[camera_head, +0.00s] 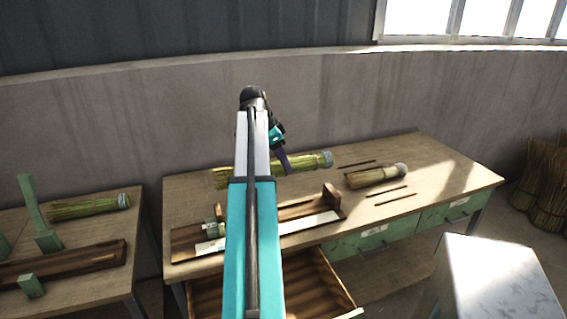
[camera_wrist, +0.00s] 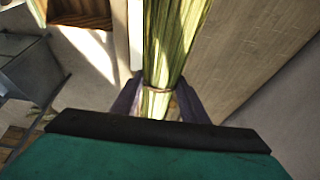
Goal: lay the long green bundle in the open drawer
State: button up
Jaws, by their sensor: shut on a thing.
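The long green bundle (camera_head: 306,162) spans behind my arm in the head view, with a pale bound end at the right; my arm hides its middle. My gripper (camera_head: 281,162) is shut around it. In the wrist view the bundle (camera_wrist: 172,40) runs up from between the two dark fingers (camera_wrist: 157,100), with a thin tie at the grip. Its height above the bench is hard to judge. The open drawer (camera_head: 318,287) sticks out from the bench front, below and nearer than the bundle. My arm covers its left part; the visible inside looks empty.
A shorter straw bundle (camera_head: 372,177) and thin dark sticks (camera_head: 390,196) lie on the bench (camera_head: 445,172). A wooden trough fixture (camera_head: 300,216) stands along its front edge, behind the drawer. A left bench (camera_head: 100,228) holds another bundle (camera_head: 85,207). A pale metal box (camera_head: 497,280) stands front right.

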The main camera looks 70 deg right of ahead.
jog(key=w+a+f+n+t+h, duration=0.15)
jog(key=w+a+n, duration=0.55)
jog(key=w+a, duration=0.8)
jog(key=w+a+f+n+t, duration=0.1)
jog(key=w+a+n+t, duration=0.2)
jog(key=w+a+n, duration=1.1)
jog(key=w+a+n+t+y, duration=0.1)
jog(key=w+a, duration=0.4)
jog(key=a, duration=0.8)
jog(key=w+a+f+n+t+y, duration=0.1)
jog(key=w+a, duration=0.5)
jog(key=a, duration=0.7)
jog(key=w+a+n+t+y, duration=0.1)
jog(key=w+a+n, duration=0.4)
jog(key=a, duration=0.8)
jog(key=shift+w+f+y, duration=0.15)
jog(key=shift+w+y, duration=0.1)
jog(key=shift+y, duration=0.4)
jog(key=shift+t, duration=0.25)
